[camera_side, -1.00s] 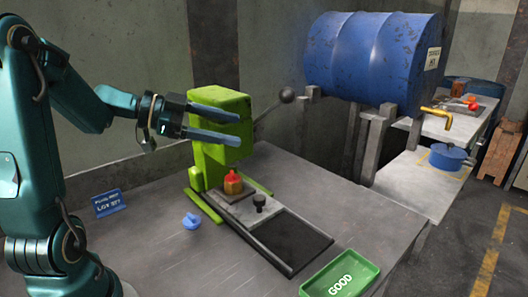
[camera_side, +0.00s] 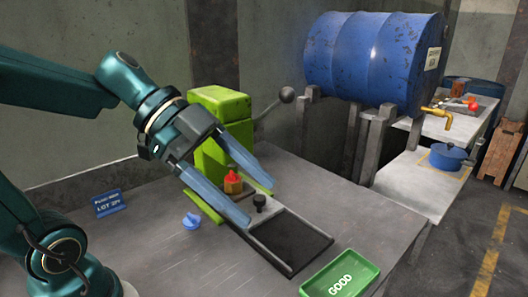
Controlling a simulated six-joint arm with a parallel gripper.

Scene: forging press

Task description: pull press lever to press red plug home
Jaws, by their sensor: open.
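The green press (camera_side: 224,104) stands on the grey bench. Its lever, with a dark ball knob (camera_side: 287,95), sticks up and out to the right of the press. The red plug (camera_side: 233,176) sits upright on a brass-coloured block under the press head; how deep it sits is too small to tell. My gripper (camera_side: 258,202) is open and empty. Its two blue-grey fingers point down to the right, in front of the press, and appear on either side of the red plug in this view. Contact cannot be told. The gripper is apart from the lever.
A dark sliding tray (camera_side: 290,243) with a black knob (camera_side: 259,201) lies before the press. A blue plug (camera_side: 191,220) lies to its left, near a blue lot sign (camera_side: 109,203). A green GOOD tray (camera_side: 341,279) is at front right.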

